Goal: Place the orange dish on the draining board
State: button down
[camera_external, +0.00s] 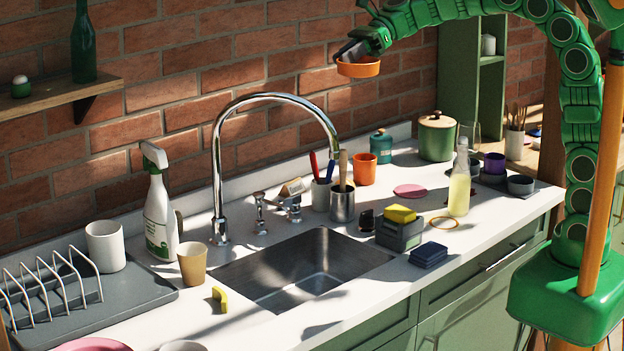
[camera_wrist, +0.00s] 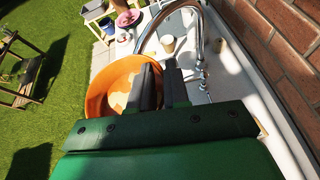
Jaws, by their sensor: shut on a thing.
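The orange dish (camera_external: 358,69) is held by my gripper (camera_external: 352,50) high above the counter, in front of the brick wall at the top of the outside view. In the wrist view the dish (camera_wrist: 110,85) is gripped at its rim between the dark fingers (camera_wrist: 160,82), and its inside is lit in patches. The draining board (camera_external: 140,290) is a flat grey tray on the counter at the lower left of the outside view, far from the dish. A wire plate rack (camera_external: 50,285) and a white cup (camera_external: 105,245) stand on it.
A tall chrome tap (camera_external: 218,160) arches over the steel sink (camera_external: 300,270) between my gripper and the board. A spray bottle (camera_external: 158,205) and a tan cup (camera_external: 192,263) stand beside the board. A utensil pot (camera_external: 342,204) and an orange cup (camera_external: 366,168) stand behind the sink.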

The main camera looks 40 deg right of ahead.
jog(key=s+a+n+g, duration=0.2)
jog(key=s+a, duration=0.1)
jog(key=a, duration=0.8)
jog(key=s+a+n+g, duration=0.1)
jog(key=s+a, duration=0.3)
jog(key=a, duration=0.8)
jog(key=s+a+n+g+h, duration=0.1)
jog(key=s+a+n+g, duration=0.25)
jog(key=s+a, duration=1.4)
notch_tip(320, 180, down, 26)
jog(key=shift+m, duration=0.25)
jog(key=shift+w+a+f, duration=1)
jog(key=shift+a+f, duration=0.6)
jog(key=shift+a, duration=0.55)
jog(key=shift+w+a+f, duration=1)
jog(key=shift+a+f, duration=0.6)
jog(key=shift+a, duration=0.5)
jog(key=shift+w+a+f, duration=1)
jog(key=shift+a+f, duration=0.6)
jog(key=shift+a, duration=0.55)
